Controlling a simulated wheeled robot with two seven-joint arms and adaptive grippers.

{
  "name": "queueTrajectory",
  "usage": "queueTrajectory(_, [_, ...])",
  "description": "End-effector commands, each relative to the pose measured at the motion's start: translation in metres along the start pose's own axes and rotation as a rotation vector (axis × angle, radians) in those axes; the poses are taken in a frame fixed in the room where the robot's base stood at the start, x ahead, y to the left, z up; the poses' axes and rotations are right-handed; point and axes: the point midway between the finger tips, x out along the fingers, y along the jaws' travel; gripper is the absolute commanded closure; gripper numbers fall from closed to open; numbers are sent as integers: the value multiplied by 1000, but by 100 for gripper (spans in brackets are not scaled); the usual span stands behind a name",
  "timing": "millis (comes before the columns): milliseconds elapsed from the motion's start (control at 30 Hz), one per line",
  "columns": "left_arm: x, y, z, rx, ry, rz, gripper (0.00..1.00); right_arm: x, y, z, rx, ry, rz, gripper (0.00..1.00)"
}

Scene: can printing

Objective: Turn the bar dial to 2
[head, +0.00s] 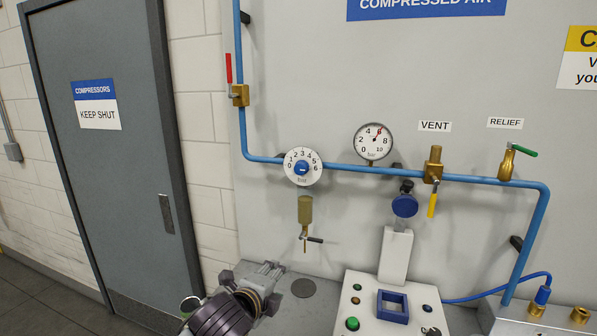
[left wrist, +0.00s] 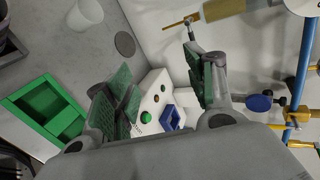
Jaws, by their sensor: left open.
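The dial is not clearly seen there. My right gripper is not in view.
A brass-coloured filter (head: 305,210) with a small drain lever hangs just below the dial. A red-handled valve (head: 239,94) is up left. A white machine (head: 352,307) stands at the lower right.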

Motion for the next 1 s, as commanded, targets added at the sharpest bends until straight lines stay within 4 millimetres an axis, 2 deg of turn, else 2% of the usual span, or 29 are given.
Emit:
queueTrajectory(33, [0,-10,0,52,-1,-20,45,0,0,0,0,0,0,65])
queueTrajectory(300, [2,-52,-3,328,-15,-109,45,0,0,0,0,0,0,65])
queueTrajectory(1000, [-4,-148,7,1025,-153,-282,45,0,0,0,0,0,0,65])
